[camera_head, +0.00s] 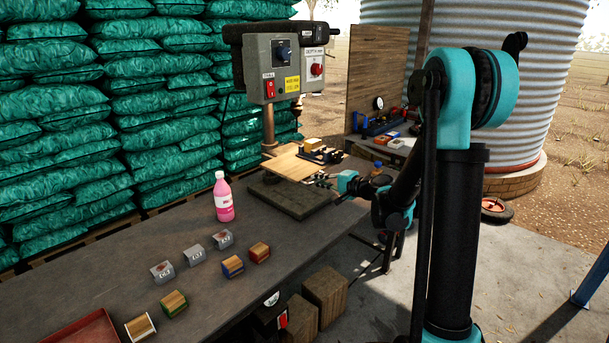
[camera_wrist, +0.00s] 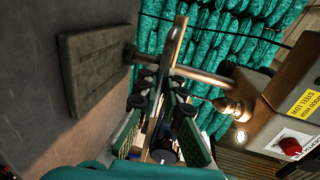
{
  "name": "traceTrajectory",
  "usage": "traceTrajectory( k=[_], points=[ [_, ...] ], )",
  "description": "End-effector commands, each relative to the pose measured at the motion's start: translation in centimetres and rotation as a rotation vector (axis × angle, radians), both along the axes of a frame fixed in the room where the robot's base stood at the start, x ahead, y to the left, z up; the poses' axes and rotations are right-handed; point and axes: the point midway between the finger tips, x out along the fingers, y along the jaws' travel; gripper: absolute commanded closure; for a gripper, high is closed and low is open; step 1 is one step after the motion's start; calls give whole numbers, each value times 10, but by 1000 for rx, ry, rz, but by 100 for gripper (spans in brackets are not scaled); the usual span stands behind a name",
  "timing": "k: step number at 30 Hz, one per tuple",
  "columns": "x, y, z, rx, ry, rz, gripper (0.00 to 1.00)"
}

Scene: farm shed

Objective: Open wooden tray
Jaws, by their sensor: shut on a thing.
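The wooden tray (camera_head: 291,163) is a flat, light-brown board held above the dark stone-like base of a bench machine. In the wrist view it shows nearly edge-on as a thin wooden strip (camera_wrist: 180,32). A grey curved bar (camera_wrist: 170,60) runs along it and down between my fingers. My gripper (camera_head: 325,179) is at the tray's near right edge, reaching in from the right. In the wrist view my gripper (camera_wrist: 163,92) has its fingers closed around the tray's edge and bar. The exact contact is partly hidden by the fingers.
The machine's control box (camera_head: 285,68) hangs above the tray on a post. A pink bottle (camera_head: 223,197) and several small blocks stand on the dark bench (camera_head: 120,262). Teal sacks are stacked behind. A second table (camera_head: 392,146) with tools stands at the right.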

Motion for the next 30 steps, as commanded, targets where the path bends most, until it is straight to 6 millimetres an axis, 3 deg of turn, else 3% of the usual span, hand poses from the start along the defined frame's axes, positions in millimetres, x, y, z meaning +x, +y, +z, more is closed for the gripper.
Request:
traceTrajectory(
  k=[1,6,19,21,25,30],
  points=[
    [-8,-16,0,-2,-1,-9,100],
    [-29,-42,0,-1,-1,-7,100],
    [-37,-49,0,-1,-1,-4,100],
    [-37,-49,0,-1,-1,-4,86],
    [-37,-49,0,-1,-1,-3,70],
    [-38,-49,0,-1,-1,-2,70]
  ],
)
